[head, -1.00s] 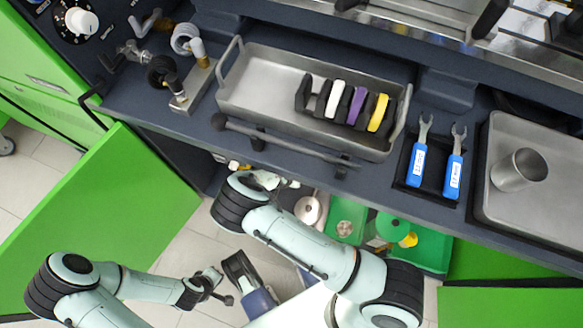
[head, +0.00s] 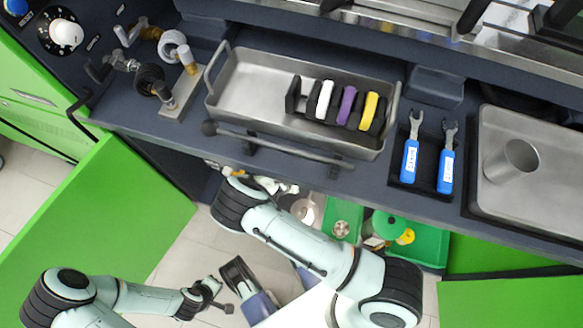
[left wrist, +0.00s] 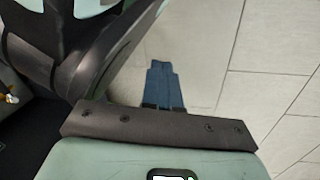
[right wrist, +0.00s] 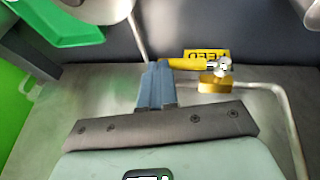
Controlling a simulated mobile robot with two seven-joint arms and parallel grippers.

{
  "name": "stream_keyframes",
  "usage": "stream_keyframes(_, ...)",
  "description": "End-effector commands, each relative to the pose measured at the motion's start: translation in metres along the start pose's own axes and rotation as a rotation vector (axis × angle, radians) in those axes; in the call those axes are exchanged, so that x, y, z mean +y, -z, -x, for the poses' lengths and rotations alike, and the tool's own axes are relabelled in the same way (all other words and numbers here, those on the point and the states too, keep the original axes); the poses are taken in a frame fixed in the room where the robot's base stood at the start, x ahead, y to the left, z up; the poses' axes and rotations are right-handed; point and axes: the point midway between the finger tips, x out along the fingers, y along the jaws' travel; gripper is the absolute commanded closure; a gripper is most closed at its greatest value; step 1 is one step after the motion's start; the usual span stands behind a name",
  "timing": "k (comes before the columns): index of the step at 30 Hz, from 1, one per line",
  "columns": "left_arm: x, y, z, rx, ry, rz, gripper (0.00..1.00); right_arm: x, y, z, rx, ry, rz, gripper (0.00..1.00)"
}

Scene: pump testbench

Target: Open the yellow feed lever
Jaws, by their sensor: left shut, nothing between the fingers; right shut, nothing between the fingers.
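The yellow feed lever (right wrist: 184,64) shows in the right wrist view. It lies about level in the picture, its right end at a silver fitting above a brass valve body (right wrist: 214,84). A yellow FEED label (right wrist: 207,54) is behind it. My right gripper (right wrist: 158,68) is shut and empty. Its blue fingertips overlap the lever's left end in the picture; I cannot tell whether they touch it. In the head view, my right arm reaches under the bench and its fingertips are hidden. My left gripper (left wrist: 161,68) is shut and empty over the tiled floor.
The bench edge (head: 300,172) overhangs my right forearm. An open green door (head: 110,215) stands at left. Green trays (head: 430,240) lie under the bench. A pipe (right wrist: 292,120) runs right of the valve. A metal tray (head: 260,80) and two blue-handled wrenches (head: 410,160) are on top.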

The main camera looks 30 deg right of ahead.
Motion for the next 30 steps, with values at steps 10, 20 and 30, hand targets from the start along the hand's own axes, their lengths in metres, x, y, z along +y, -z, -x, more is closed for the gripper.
stream_keyframes(10, 0.004, 0.004, 0.005, 0.016, -0.008, -0.005, 1.00, 0.001, -0.002, 0.010, -0.003, -0.004, 0.002, 1.00)
stream_keyframes(20, 0.038, 0.042, 0.042, 0.151, -0.069, -0.039, 1.00, 0.001, 0.001, 0.083, 0.002, 0.001, 0.002, 1.00)
stream_keyframes(30, 0.047, 0.028, 0.059, 0.121, -0.084, -0.053, 1.00, 0.000, 0.000, 0.131, 0.001, 0.001, 0.000, 1.00)
